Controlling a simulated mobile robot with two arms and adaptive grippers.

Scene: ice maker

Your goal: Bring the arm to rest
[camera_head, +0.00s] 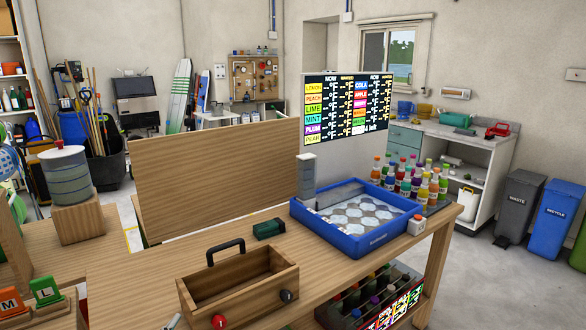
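Neither of my grippers and no arm shows clearly in the head view. A blue tray-like machine (378,243) with pale round cells (355,213) inside stands at the right end of the wooden worktable (140,285). A small white box with a red top (416,226) sits at its right corner. A wooden caddy (240,283) with a black handle stands near the front of the table, with a red knob and a dark knob by its front edge. A small pale piece at the bottom edge (173,322) is too cut off to identify.
Several coloured bottles (410,182) stand behind the blue machine. A sign board (347,110) rises behind it. A dark green block (268,229) lies by the wooden back panel (215,175). A bottle crate (375,300) sits below the table's front. The table left of the caddy is clear.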

